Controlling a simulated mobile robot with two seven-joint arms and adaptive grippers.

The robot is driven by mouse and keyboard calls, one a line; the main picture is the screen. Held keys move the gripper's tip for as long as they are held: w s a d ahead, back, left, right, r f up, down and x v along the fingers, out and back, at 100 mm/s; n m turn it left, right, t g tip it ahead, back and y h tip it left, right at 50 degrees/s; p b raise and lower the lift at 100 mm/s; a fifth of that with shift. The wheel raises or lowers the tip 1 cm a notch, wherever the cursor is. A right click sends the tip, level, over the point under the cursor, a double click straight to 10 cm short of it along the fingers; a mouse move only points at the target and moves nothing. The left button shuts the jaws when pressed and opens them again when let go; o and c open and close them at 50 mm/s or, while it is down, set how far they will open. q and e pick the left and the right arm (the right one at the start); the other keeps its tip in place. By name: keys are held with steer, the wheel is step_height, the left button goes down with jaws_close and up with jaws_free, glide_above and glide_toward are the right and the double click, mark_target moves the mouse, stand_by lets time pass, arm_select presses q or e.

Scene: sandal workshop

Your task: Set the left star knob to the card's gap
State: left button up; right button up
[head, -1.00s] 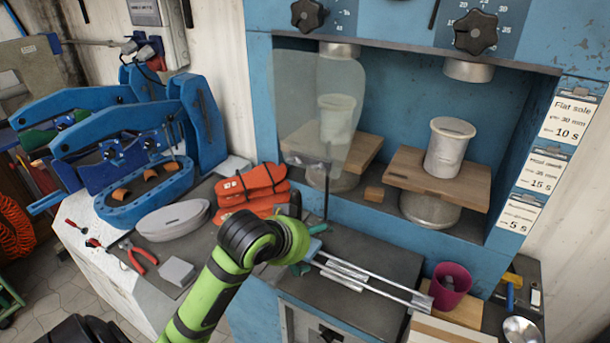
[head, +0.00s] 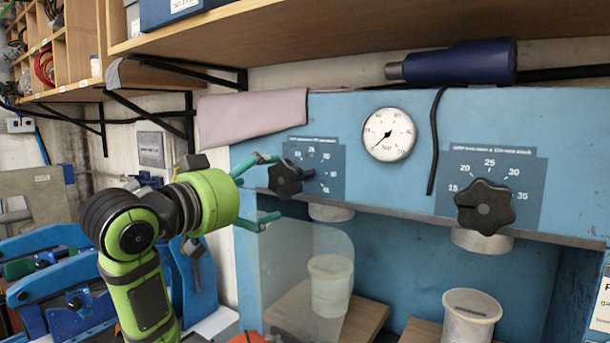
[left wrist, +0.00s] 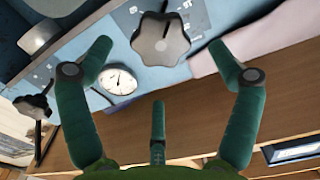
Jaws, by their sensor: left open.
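The left star knob (head: 285,178) is black and lobed, on the blue press front beside a scale plate (head: 325,165) with small numbers. I cannot read its setting. My left gripper (head: 268,188) is open at it, one green finger above and one below, with no grip visible. In the left wrist view, the knob (left wrist: 160,40) lies between the spread fingertips of the gripper (left wrist: 160,46), apart from both. A white card (head: 603,300) is cut off at the right edge and unreadable now; earlier the top card read "Flat sole", 30 mm, 10 s. My right gripper is not in view.
A second star knob (head: 485,207) with a 15 to 35 scale sits to the right. A round gauge (head: 389,134) is between them. A pink cloth (head: 252,121) hangs over the press's top left. A clear shield (head: 305,275) hangs below the gripper. A wooden shelf (head: 330,38) runs above.

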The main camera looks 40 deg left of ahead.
mark_target(281, 175)
arm_select(q)
steer(key=shift+w+r, duration=0.2)
steer(key=shift+w, duration=0.05)
steer(key=w, duration=0.1)
steer(key=w+p, duration=0.2)
steer(key=shift+w+a+r, duration=0.2)
steer(key=shift+r, duration=0.05)
steer(key=shift+w+a+f+p, duration=0.1)
steer(key=shift+w+p, duration=0.45)
steer(key=shift+w, duration=0.7)
steer(key=shift+s, duration=0.1)
steer(key=c, duration=1.1)
steer(key=shift+a, duration=0.1)
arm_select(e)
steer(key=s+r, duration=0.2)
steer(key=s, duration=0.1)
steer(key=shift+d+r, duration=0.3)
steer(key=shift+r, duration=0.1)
